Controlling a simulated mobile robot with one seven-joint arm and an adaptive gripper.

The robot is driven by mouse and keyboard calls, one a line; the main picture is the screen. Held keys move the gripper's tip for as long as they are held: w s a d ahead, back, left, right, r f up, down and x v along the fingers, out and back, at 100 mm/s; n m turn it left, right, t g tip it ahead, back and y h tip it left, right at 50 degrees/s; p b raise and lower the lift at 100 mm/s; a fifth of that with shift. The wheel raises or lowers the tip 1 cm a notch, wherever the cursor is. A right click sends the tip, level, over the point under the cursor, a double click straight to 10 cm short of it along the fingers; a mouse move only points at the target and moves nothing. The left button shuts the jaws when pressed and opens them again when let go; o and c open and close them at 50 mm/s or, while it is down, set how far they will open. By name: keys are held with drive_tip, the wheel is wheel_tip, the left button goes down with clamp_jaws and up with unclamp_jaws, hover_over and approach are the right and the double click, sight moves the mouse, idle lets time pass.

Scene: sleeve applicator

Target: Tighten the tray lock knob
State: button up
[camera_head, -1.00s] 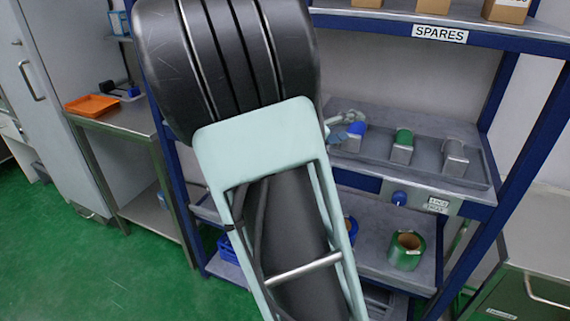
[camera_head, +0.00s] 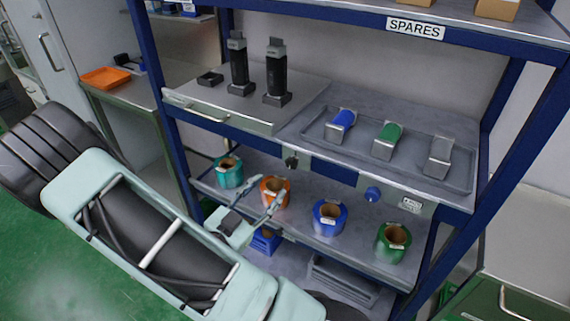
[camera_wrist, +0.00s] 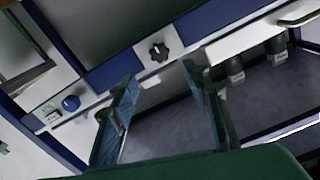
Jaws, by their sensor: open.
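Two knobs sit on the front edge of the middle shelf. A black lobed knob (camera_head: 291,161) is on a pale plate at the left, and shows in the wrist view (camera_wrist: 159,51) just beyond the fingertips. A round blue knob (camera_head: 373,193) is farther right beside a small label (camera_head: 411,204) too small to read; it shows at left in the wrist view (camera_wrist: 70,103). My gripper (camera_head: 271,188) is open and empty, below and left of the black knob. In the wrist view my fingers (camera_wrist: 160,75) are apart and not touching the knob.
A tray (camera_head: 470,182) with blue, green and grey pieces lies on the middle shelf. Two black upright devices (camera_head: 239,65) stand on a handled pull-out tray (camera_head: 190,104). Teal, orange, blue (camera_head: 329,217) and green rolls stand on the shelf below, close to my gripper.

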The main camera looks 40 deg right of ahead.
sight(290, 164)
drive_tip(key=x, duration=1)
drive_tip(key=shift+w+d, duration=0.15)
drive_tip(key=shift+d, duration=0.1)
drive_tip(key=shift+c, duration=0.6)
drive_tip(key=c, duration=1)
